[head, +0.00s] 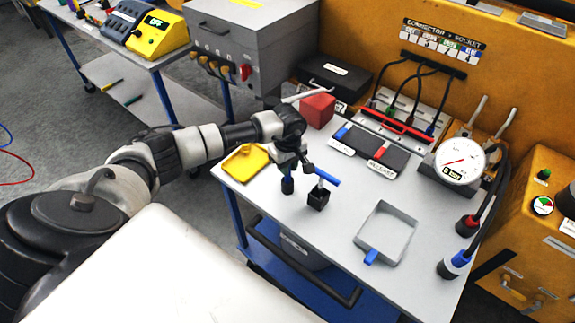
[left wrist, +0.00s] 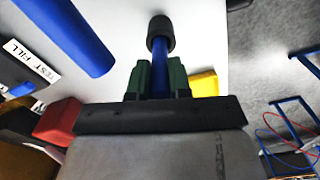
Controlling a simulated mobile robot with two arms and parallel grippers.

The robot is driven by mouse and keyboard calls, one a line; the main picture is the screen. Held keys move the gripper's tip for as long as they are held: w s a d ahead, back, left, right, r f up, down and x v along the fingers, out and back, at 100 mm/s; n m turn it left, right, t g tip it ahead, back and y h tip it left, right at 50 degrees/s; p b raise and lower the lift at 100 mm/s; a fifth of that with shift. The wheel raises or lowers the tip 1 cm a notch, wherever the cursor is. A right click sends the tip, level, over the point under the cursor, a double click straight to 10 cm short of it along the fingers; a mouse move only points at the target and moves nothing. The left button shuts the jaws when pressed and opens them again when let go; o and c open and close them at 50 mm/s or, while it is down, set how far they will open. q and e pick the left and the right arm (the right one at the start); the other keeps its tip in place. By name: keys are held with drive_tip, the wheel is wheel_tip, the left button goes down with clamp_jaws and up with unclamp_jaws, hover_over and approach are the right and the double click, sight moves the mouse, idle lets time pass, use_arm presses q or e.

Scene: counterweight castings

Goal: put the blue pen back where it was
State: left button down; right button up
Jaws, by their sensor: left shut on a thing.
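My left gripper (head: 291,162) is above the front left part of the grey table. In the left wrist view its green fingers (left wrist: 157,80) are shut on a slim blue pen (left wrist: 158,58) with a thick dark end (left wrist: 160,34) pointing away from the gripper. In the head view the pen (head: 287,185) hangs roughly upright below the gripper; whether its lower end touches the table I cannot tell. Just to its right stands a black block (head: 318,199) with a tilted blue handle (head: 326,176) above it. This handle shows large in the left wrist view (left wrist: 65,35). My right gripper is not in view.
A dark labelled tray (head: 371,150), a gauge (head: 459,160) and an open grey frame (head: 411,222) with a blue tab stand rightward. The table between block and frame is bare.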

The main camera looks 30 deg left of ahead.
use_arm(q)
drive_tip(key=shift+s+f, duration=0.1)
drive_tip(key=shift+f, duration=0.05)
drive_tip(key=c, duration=1.1)
unclamp_jaws()
drive_tip(key=shift+o, duration=0.2)
wheel_tip(320, 180, up, 11)
drive_tip(key=b, duration=0.4)
drive_tip(key=shift+r+b, duration=0.3)
drive_tip(key=shift+r, duration=0.4)
